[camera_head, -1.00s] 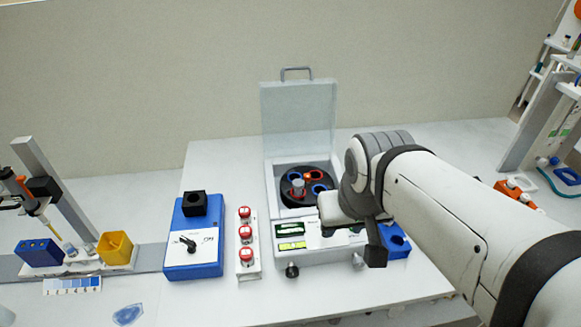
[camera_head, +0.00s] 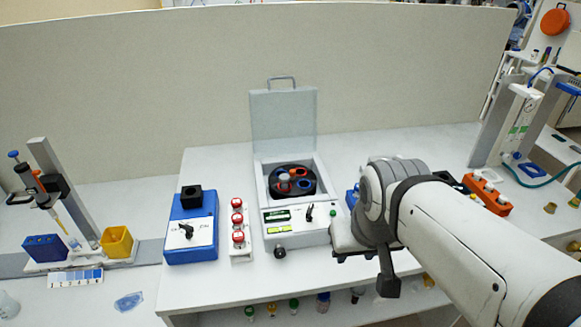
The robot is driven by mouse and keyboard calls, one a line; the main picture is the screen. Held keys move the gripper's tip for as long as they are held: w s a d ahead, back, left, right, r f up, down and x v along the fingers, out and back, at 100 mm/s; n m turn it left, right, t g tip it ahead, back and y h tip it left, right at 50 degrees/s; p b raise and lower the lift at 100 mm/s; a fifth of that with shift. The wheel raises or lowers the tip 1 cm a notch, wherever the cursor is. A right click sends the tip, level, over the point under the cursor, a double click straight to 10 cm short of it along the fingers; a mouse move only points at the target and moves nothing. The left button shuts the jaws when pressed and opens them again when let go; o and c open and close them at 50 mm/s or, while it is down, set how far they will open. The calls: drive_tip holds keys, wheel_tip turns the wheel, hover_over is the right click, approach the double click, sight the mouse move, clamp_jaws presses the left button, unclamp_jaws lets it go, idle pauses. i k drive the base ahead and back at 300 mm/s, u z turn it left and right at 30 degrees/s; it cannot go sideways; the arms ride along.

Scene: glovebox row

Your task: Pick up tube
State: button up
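A centrifuge (camera_head: 303,238) stands open on the white bench with its lid (camera_head: 284,125) raised. Its dark rotor (camera_head: 292,194) has coloured ring holes in orange, red and blue. A small pale shape (camera_head: 291,173) at the rotor's back may be a tube; it is too small to be sure. My gripper (camera_head: 358,250) is at the centrifuge's front right, apart from the rotor. Its fingers are mostly hidden by my own wrist, so its opening and anything in it cannot be made out.
A pipette stand (camera_head: 52,195) with a yellow box (camera_head: 118,242) is further left. An orange rack (camera_head: 486,194) stands behind my arm. Bottles (camera_head: 323,302) sit below the bench edge.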

sight(284, 179)
drive_tip(key=z, duration=1.2)
drive_tip(key=k, duration=0.6)
drive_tip(key=u, duration=0.8)
drive_tip(key=i, duration=1)
